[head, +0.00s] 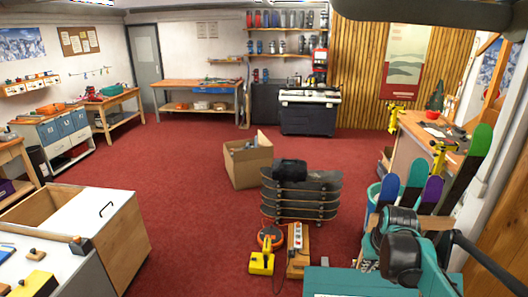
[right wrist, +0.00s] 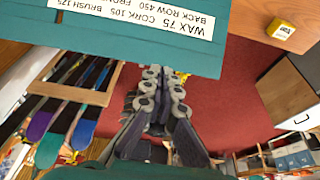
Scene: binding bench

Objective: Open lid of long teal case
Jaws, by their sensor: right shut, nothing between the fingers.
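A flat teal surface, seemingly the top of the long teal case (head: 330,279), lies at the bottom edge of the head view and is cut off there. In the right wrist view a teal panel (right wrist: 215,60) with a white printed label spans the top, seemingly the same case. My right gripper (right wrist: 165,75) is shut and empty, with its tips at the panel's lower edge. I cannot tell whether they touch it. My left gripper is not in view.
Several coloured skis (head: 413,179) stand at the right, beside my right arm. Stacked skateboards (head: 299,196) stand behind. The red floor at middle left is clear.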

